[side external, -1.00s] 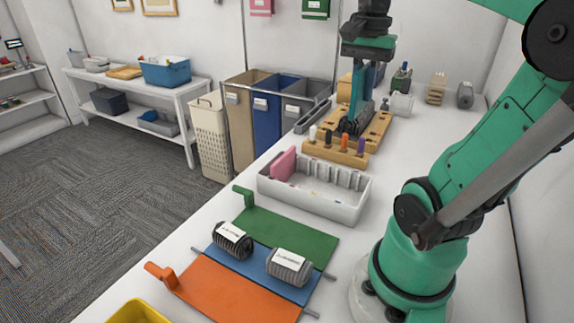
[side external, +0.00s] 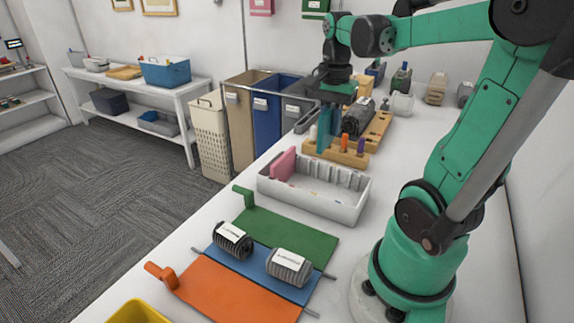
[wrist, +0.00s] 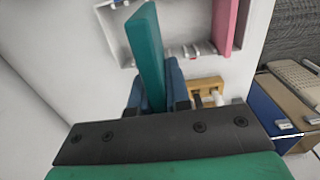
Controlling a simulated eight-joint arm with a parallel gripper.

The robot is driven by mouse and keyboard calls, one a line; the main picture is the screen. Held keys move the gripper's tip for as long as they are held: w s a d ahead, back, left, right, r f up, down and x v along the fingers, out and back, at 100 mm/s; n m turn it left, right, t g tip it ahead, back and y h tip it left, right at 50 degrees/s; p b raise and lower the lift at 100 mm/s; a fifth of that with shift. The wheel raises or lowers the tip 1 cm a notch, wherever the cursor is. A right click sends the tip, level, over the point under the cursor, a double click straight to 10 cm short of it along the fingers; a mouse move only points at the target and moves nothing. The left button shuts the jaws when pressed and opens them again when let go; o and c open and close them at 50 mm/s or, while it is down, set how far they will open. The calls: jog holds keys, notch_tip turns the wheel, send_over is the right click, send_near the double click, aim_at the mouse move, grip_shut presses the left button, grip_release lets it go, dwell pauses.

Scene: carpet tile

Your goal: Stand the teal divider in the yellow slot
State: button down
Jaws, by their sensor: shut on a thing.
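The teal divider (wrist: 146,52) is a flat upright plate held between the blue fingers of my gripper (wrist: 157,90). In the side external view, the teal divider (side external: 323,132) hangs from my gripper (side external: 334,108) above the peg rack, behind the white tray, apart from it. The white tray (side external: 310,205) has ribbed slots, and a pink divider (side external: 284,164) stands at its left end. Small coloured marks show inside the tray, but I cannot tell which one is yellow. The tray also shows in the wrist view (wrist: 112,32), partly hidden by the divider.
A wooden peg rack (side external: 345,158) with coloured pegs stands just behind the tray. A dark roll (side external: 358,122) sits on a wooden board beyond it. Green, blue and orange mats (side external: 285,238) lie in front, with two rolls on the blue one. Bins (side external: 240,115) stand left of the table.

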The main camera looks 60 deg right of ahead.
notch_tip(320, 180, down, 13)
jog(key=shift+f, duration=0.1)
dwell(0.6)
jog(key=shift+f, duration=0.1)
jog(key=c, duration=0.9)
grip_release()
jog(key=shift+o, duration=0.2)
notch_tip(320, 180, up, 12)
jog(key=shift+f, duration=0.15)
jog(key=shift+r, duration=0.2)
jog(key=w+a+n+t, duration=0.3)
jog(key=a+n, duration=0.5)
jog(key=n, duration=0.1)
jog(key=w+a+n+t, duration=0.3)
jog(key=a+n+t, duration=0.1)
jog(key=a+n, duration=0.5)
jog(key=shift+a+f, duration=0.3)
